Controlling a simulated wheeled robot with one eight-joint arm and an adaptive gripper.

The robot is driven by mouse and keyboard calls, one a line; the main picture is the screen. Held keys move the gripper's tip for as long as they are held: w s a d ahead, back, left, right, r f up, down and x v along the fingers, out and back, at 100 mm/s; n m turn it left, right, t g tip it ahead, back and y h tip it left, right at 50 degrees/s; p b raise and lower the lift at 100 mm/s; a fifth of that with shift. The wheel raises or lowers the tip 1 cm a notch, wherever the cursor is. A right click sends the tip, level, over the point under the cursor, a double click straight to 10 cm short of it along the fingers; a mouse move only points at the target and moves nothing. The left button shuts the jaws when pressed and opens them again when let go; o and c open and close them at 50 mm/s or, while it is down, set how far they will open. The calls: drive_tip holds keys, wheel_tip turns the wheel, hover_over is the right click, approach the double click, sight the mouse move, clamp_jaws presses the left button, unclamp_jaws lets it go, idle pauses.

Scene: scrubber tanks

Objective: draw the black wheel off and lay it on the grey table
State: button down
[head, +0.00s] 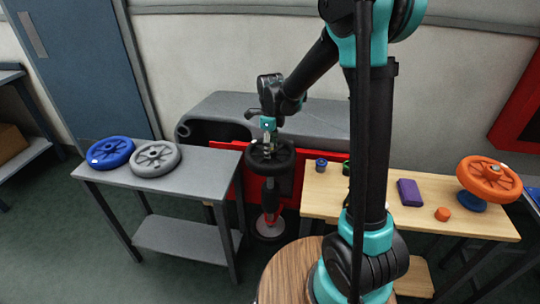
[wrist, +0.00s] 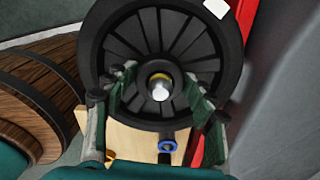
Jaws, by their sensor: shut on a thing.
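The black wheel (head: 270,156) is at the front of the red and grey machine, above a dark upright post (head: 270,195). In the wrist view the wheel (wrist: 112,45) fills the top middle, with dark spokes and a white patch on its rim. A pale pin end with a yellow ring (wrist: 160,88) shows at its hub. My gripper (head: 268,140) is above the wheel, and its fingers (wrist: 160,92) are shut on it around the hub. I cannot tell whether the wheel is seated or slightly raised. The grey table (head: 190,192) stands left of the machine.
A blue wheel (head: 110,151) and a grey wheel (head: 156,158) lie at the grey table's back left; its right part is bare. A wooden table (head: 440,222) at right holds a purple block (head: 410,192), an orange piece (head: 442,214) and an orange wheel (head: 488,178).

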drive_tip(key=shift+r, duration=1)
drive_tip(key=shift+r, duration=0.15)
drive_tip(key=shift+r, duration=1.6)
drive_tip(key=shift+r, duration=0.2)
drive_tip(key=shift+r, duration=1.55)
drive_tip(key=shift+r, duration=0.1)
drive_tip(key=shift+r, duration=0.75)
